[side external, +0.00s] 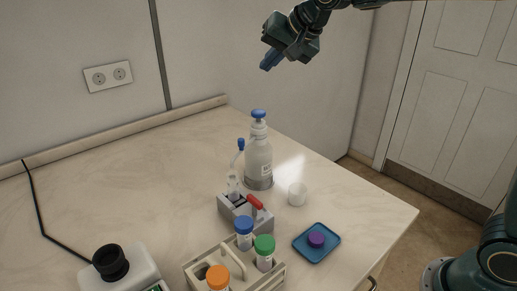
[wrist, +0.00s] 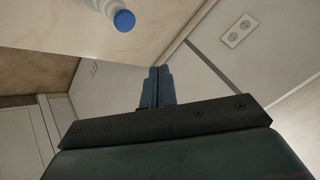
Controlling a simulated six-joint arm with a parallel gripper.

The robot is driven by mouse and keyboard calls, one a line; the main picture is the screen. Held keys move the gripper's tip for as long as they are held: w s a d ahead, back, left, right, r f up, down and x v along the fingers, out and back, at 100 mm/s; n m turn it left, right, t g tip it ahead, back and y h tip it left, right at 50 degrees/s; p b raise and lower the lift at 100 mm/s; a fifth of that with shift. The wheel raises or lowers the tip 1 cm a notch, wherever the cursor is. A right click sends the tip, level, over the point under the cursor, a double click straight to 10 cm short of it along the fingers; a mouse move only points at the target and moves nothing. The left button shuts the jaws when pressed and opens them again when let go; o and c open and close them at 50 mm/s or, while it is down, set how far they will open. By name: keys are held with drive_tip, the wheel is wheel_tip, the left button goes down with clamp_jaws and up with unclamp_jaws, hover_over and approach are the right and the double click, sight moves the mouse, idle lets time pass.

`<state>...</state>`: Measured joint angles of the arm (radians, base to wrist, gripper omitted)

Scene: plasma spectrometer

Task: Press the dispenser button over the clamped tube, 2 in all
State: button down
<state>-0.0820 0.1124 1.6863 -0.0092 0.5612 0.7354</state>
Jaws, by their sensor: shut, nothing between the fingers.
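The dispenser bottle (side external: 258,160) stands upright on the table with a blue button (side external: 258,114) on top. In the wrist view the blue button (wrist: 124,20) shows at the upper left. A thin spout with a blue tip (side external: 240,144) reaches left from the bottle, over a clear tube (side external: 233,186) held in a grey clamp block (side external: 232,212) with a red lever (side external: 254,202). My gripper (side external: 267,64) is shut and empty, well above the bottle and apart from it. Its fingertips (wrist: 157,76) also show in the wrist view.
A rack (side external: 235,278) holds tubes with blue, green and orange caps at the front. A blue tray (side external: 317,254) holds a purple cap (side external: 316,239). A small white cup (side external: 297,194) stands right of the bottle. A device with a black knob (side external: 111,262) is at front left.

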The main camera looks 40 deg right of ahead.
sight(262, 113)
drive_tip(key=shift+w+a+f, duration=0.1)
drive_tip(key=shift+w+a, duration=0.05)
drive_tip(key=shift+w, duration=0.45)
drive_tip(key=shift+w+a+f, duration=0.1)
drive_tip(key=shift+w, duration=0.45)
drive_tip(key=shift+f, duration=0.15)
drive_tip(key=shift+f, duration=4.2)
drive_tip(key=shift+f, duration=1.3)
drive_tip(key=shift+r, duration=1.3)
